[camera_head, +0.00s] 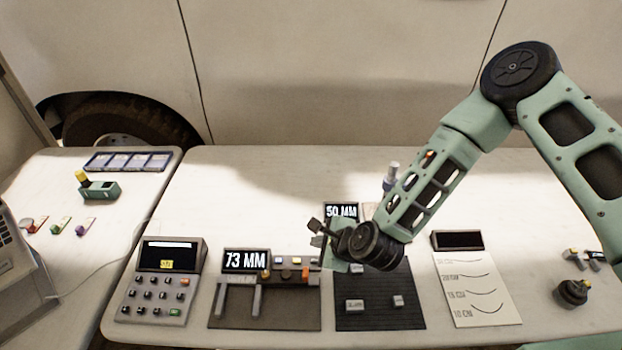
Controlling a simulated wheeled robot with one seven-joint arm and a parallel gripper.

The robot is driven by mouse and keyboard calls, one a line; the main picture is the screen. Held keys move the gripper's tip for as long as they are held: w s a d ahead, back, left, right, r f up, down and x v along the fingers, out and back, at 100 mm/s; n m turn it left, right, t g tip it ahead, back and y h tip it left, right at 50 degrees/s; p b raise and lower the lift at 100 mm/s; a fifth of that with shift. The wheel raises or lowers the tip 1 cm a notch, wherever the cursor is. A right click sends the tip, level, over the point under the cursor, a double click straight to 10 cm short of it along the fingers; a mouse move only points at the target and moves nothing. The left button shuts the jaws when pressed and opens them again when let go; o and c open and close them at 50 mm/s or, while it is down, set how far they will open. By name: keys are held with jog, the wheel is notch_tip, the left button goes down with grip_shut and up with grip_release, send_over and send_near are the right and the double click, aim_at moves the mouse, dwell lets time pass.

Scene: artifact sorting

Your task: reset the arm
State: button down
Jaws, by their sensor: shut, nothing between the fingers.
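My arm, green with black joints, reaches in from the right in the head view. My gripper (316,238) is at its end, above the middle of the table (250,180). Its fingers are small and dark here and appear shut with nothing between them. It hangs over the gap between the device reading 73 MM (247,260) and the dark mat (380,310). The wrist covers part of the mat and part of the 50 MM display (341,211).
A keypad device (160,282) stands front left. A card with curved lines (480,290) and a dark knob (573,292) are at right. A side table at left holds a blue tray (126,161) and a green device (99,190). The table's back strip is largely clear.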

jog(key=s+r+n+g, duration=0.5)
jog(key=s+r+n, duration=0.4)
jog(key=r+n, duration=0.55)
jog(key=s+d+r+n+g+h, duration=0.2)
jog(key=s+d+r+n+h, duration=0.3)
jog(key=s+d+r+n, duration=0.6)
jog(key=s+r+n, duration=0.1)
jog(key=s+r, duration=0.1)
jog(key=s, duration=0.1)
jog(key=shift+s, duration=0.2)
